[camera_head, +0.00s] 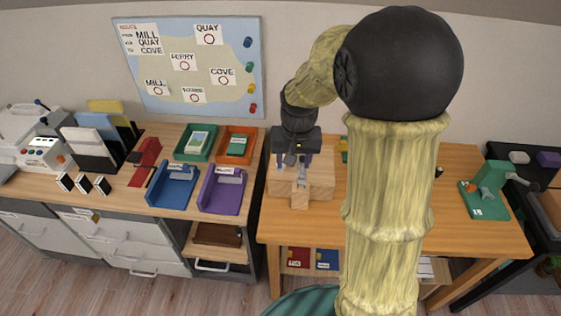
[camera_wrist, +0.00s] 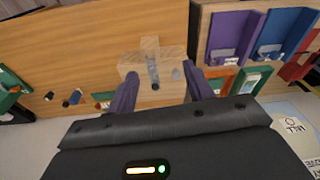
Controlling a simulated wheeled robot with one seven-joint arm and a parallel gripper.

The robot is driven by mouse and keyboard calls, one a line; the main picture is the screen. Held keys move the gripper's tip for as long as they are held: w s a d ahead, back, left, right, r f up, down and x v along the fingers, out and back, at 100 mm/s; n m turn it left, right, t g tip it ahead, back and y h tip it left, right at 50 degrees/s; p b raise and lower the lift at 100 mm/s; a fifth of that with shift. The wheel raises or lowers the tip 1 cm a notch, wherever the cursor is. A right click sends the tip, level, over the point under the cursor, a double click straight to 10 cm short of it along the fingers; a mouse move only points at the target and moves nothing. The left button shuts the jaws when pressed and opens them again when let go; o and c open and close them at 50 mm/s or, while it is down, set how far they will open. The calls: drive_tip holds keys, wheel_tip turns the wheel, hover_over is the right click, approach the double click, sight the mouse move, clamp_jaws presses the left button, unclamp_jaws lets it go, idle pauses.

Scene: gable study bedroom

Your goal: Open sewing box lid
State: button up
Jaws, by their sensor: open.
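The sewing box appears to be the pale wooden box (camera_head: 318,183) on the right-hand wooden table, with a narrow block-like tab at its front. In the wrist view the box (camera_wrist: 135,64) lies between and beyond my fingers, with a grey metal piece on top. My gripper (camera_head: 292,162) is above the box's rear part, pointing down, with its purple-grey fingers apart. The lid looks closed. Whether a finger touches the box I cannot tell.
Left of the box are a purple tray (camera_head: 222,190), a blue tray (camera_head: 172,188), a green tray (camera_head: 196,143) and an orange tray (camera_head: 236,145). A green device (camera_head: 486,188) stands at the table's right. My arm hides the table's middle. Bare tabletop (camera_head: 290,228) lies in front of the box.

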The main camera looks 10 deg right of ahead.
drive_tip(key=w+m+g, duration=0.1)
drive_tip(key=w+m, duration=0.3)
drive_tip(key=w, duration=1.2)
drive_tip(key=shift+w+g+b, duration=0.3)
drive_tip(key=shift+w+b, duration=0.05)
drive_tip(key=shift+b, duration=0.1)
drive_tip(key=shift+d, duration=0.1)
drive_tip(key=shift+f, duration=0.1)
wheel_tip(320, 180, down, 17)
drive_tip(key=shift+f+p, duration=0.1)
drive_tip(key=shift+p, duration=0.75)
clamp_jaws()
